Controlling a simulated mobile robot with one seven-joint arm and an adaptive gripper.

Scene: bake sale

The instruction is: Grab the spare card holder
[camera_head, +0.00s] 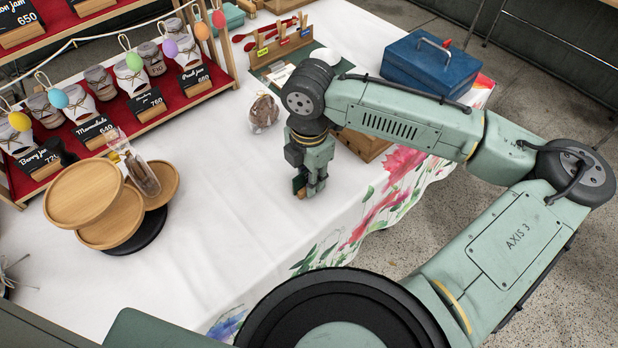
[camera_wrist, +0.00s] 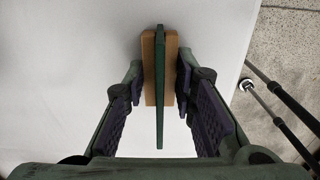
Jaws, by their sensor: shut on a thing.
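The card holder (camera_wrist: 148,60) is a small light-wood block with a thin dark green card (camera_wrist: 160,85) standing upright in it, seen from above in the wrist view. My gripper (camera_wrist: 160,92) points down with a finger on each side of the block and is shut on the holder. I cannot tell whether the holder still touches the cloth.
The white tablecloth (camera_head: 235,200) is clear around my gripper. A tiered wooden stand (camera_head: 85,195) is at the left, jam jars on a red shelf at the back left.

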